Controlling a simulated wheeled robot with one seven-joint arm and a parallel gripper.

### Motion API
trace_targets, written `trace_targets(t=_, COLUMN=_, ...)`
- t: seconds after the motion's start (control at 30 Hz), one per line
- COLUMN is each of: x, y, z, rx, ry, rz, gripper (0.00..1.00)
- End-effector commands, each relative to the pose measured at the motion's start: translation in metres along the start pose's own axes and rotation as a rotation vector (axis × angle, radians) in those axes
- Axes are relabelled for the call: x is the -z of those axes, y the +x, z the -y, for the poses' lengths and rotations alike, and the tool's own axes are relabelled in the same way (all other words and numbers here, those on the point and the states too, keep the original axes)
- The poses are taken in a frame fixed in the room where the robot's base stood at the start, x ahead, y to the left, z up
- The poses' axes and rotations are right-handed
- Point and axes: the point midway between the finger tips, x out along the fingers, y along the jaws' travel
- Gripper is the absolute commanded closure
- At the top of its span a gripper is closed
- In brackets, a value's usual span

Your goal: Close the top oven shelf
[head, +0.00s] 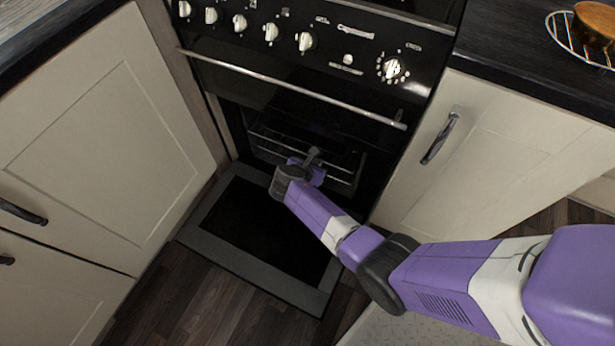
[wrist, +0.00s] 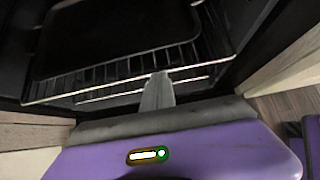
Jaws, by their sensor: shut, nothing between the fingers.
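The oven (head: 300,75) is black, with its glass door (head: 262,240) swung down flat near the floor. Inside the cavity, wire shelves with chrome rails (head: 270,135) show behind my gripper (head: 313,155). In the wrist view a wire shelf (wrist: 90,80) carries a dark tray (wrist: 115,35), and its front rails run across just beyond my gripper (wrist: 160,80). My gripper is shut and empty, at the front of the shelf. I cannot tell whether its tips touch the rail. The far ends of the shelves are dark or hidden.
A grill door with a long handle bar (head: 290,88) lies above the cavity, under the knobs (head: 272,32). Cream cabinets stand at left (head: 100,140) and right (head: 490,150). A wire rack with a wooden item (head: 594,22) sits on the right counter.

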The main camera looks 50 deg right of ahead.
Motion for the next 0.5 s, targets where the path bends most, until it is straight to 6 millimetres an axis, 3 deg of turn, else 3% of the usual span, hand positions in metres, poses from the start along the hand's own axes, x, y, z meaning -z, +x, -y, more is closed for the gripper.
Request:
trace_targets(t=0.2, x=-0.017, y=0.019, z=0.000, rx=0.000, ry=0.001, rz=0.000, gripper=1.00)
trace_targets(t=0.5, x=-0.024, y=0.026, z=0.000, rx=0.000, ry=0.002, rz=0.001, gripper=1.00)
